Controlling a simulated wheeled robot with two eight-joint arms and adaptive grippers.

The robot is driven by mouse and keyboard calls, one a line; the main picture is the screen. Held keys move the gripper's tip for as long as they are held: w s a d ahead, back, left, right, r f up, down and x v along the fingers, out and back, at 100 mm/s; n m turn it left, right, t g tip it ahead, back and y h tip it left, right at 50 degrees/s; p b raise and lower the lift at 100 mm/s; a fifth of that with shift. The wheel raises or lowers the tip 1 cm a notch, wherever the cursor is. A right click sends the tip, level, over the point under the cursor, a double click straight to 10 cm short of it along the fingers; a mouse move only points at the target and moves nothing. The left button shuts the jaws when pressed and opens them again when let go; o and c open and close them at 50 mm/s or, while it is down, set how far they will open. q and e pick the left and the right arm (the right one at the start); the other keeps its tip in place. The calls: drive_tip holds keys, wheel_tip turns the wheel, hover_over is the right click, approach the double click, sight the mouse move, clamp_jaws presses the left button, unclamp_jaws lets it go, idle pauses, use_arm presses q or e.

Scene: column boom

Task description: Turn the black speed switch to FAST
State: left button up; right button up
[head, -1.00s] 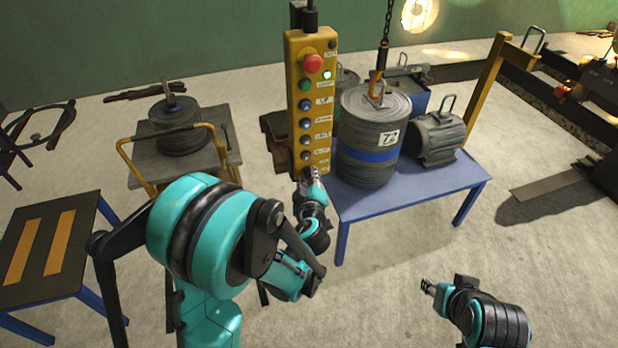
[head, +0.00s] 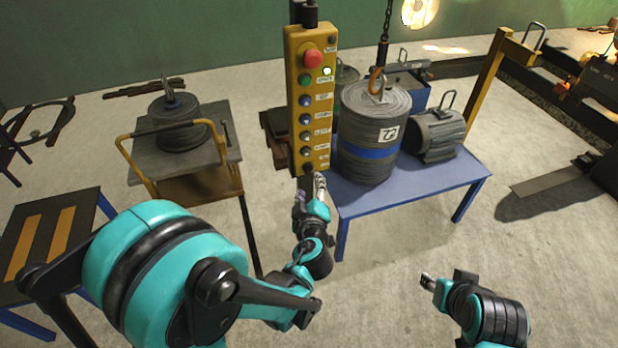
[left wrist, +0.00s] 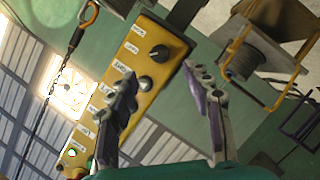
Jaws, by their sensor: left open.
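The yellow control pendant (head: 306,110) hangs upright in the head view, with a red button on top and several buttons below. The black speed switch (left wrist: 158,53) is a round knob near the pendant's end in the left wrist view. It also shows at the pendant's bottom in the head view (head: 308,168). Labels sit beside it, too small to read surely. My left gripper (left wrist: 160,72) is open, its two fingers spread on either side of the knob's line of sight, apparently short of it. My right gripper (head: 428,282) is low at the right, away from the pendant; its jaws are unclear.
A blue table (head: 420,188) behind the pendant bears a cable drum (head: 372,135) on a hook and chain, and a grey motor (head: 437,135). A cart (head: 185,160) with a reel stands left. Open floor lies at front right.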

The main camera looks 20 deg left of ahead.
use_arm(q)
drive_tip(key=shift+v, duration=2.2)
